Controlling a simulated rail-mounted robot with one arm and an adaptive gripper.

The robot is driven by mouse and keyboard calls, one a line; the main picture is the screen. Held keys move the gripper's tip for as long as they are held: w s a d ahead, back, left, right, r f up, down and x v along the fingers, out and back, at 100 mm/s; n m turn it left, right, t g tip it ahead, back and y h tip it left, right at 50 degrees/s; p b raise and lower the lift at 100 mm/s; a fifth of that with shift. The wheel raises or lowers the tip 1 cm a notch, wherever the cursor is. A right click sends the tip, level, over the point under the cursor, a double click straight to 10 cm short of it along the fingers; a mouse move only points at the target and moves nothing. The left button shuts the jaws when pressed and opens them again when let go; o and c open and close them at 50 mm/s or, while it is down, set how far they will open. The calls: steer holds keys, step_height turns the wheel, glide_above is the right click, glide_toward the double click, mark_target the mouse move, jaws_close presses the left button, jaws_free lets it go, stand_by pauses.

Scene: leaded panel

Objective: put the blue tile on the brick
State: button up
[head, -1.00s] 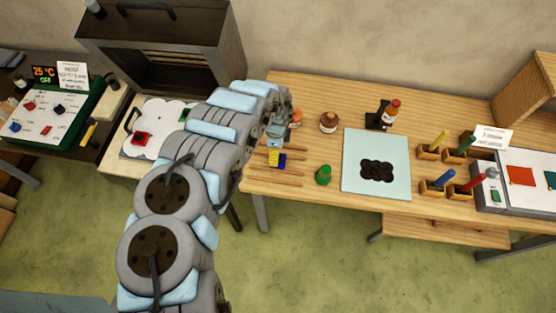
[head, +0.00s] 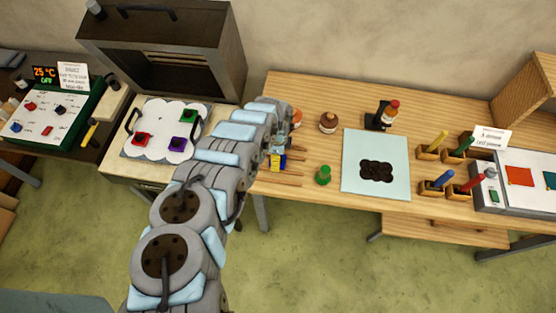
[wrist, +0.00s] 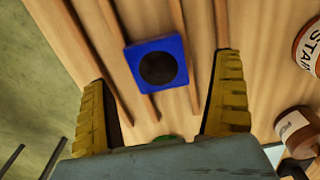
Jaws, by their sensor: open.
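The blue tile (wrist: 150,44), a square with a dark round spot, lies across thin wooden strips on the bench in the wrist view. My gripper (wrist: 165,100) is open and empty, its yellow fingers pointing toward the tile and spread to either side of it, apart from it. In the head view my gripper (head: 277,162) hangs over the strips at the bench's left end and largely covers the tile. A white scalloped slab (head: 152,118), perhaps the brick, lies at left before the open kiln and bears red, green and purple tiles.
The kiln (head: 165,50) stands behind the slab.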

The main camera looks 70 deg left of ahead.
steer(key=shift+d+f, duration=0.2)
steer(key=shift+f, duration=0.1)
steer(key=shift+w+a+f, duration=0.1)
steer(key=shift+f, duration=0.4)
steer(key=shift+f+b, duration=0.3)
steer(key=shift+f, duration=0.4)
steer(key=c, duration=1.4)
